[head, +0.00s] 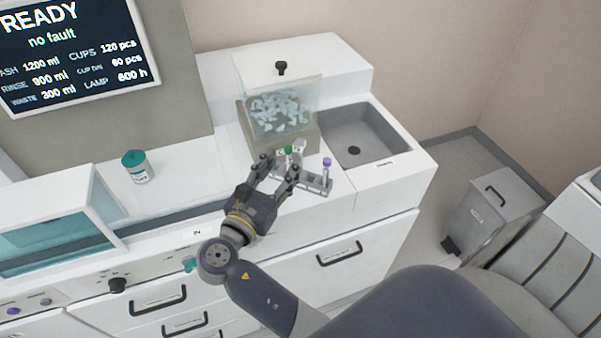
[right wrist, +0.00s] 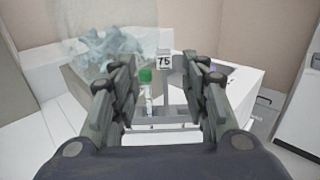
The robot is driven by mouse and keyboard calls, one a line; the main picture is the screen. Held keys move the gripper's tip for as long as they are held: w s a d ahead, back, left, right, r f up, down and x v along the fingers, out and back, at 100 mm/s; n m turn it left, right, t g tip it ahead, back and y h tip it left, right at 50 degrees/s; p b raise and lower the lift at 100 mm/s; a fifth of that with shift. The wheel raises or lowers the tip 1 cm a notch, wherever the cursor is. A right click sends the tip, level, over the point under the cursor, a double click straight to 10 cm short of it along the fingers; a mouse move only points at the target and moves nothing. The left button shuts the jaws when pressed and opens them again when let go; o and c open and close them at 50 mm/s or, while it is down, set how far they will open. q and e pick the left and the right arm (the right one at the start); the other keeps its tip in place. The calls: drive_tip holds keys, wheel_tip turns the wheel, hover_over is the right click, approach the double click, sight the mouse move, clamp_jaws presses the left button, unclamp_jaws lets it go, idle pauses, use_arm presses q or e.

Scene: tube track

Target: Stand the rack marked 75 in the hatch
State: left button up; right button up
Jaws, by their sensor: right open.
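The rack marked 75 (head: 316,184) is a low grey tube rack on the white counter, in front of the clear bin. Its 75 plate (right wrist: 164,62) shows in the right wrist view, on a post. It holds a green-capped tube (right wrist: 146,88) and, at its right end, a purple-capped tube (head: 326,170). My right gripper (head: 279,165) is open at the rack's left part. In the right wrist view its fingers (right wrist: 160,80) stand either side of the post and the green-capped tube, with gaps visible. The fingers partly hide the rack. I cannot make out the hatch for certain. My left gripper is out of view.
A clear bin of pale pieces (head: 280,108) stands just behind the rack. A grey sink (head: 360,135) lies to the right. A teal-lidded jar (head: 138,168) and a teal-windowed box (head: 50,235) are left. An IN label (head: 197,232) marks the counter edge. Counter between jar and rack is largely clear.

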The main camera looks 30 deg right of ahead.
sight(297, 147)
drive_tip(key=x, duration=0.3)
drive_tip(key=shift+w+d+p, duration=0.15)
drive_tip(key=shift+d+p, duration=0.1)
drive_tip(key=shift+p, duration=0.05)
drive_tip(key=p+x, duration=0.1)
drive_tip(key=x, duration=0.1)
drive_tip(key=p+x, duration=0.1)
drive_tip(key=x, duration=0.2)
drive_tip(key=shift+d+r, duration=0.2)
drive_tip(key=shift+d, duration=0.05)
drive_tip(key=shift+f, duration=0.15)
drive_tip(key=shift+c, duration=1)
clamp_jaws()
